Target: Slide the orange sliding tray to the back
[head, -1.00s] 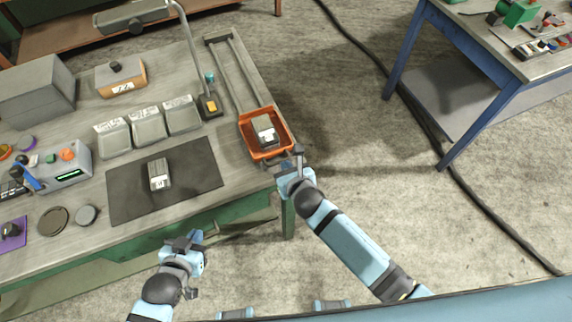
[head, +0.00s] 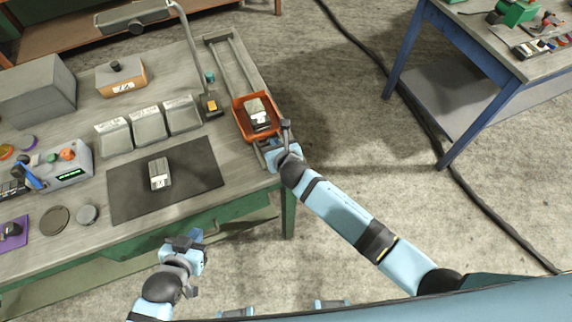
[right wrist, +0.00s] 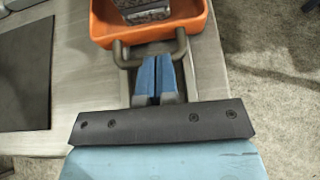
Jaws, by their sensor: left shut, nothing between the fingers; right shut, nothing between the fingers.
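The orange sliding tray (head: 240,107) sits on two rails (head: 229,62) at the right end of the workbench, near the front, with a grey block (head: 258,108) in it. The tray also shows in the right wrist view (right wrist: 101,27), with a grey handle (right wrist: 120,56) on its near side. My right gripper (head: 272,146) is shut and empty, its blue fingertips (right wrist: 156,62) at the handle; I cannot tell whether they touch it. My left gripper (head: 184,242) is shut and empty, low in front of the bench edge.
The rails behind the tray look clear. Several grey bins (head: 148,124) and a dark mat (head: 195,180) with another block (head: 159,173) lie further left. A blue table (head: 470,75) is at right.

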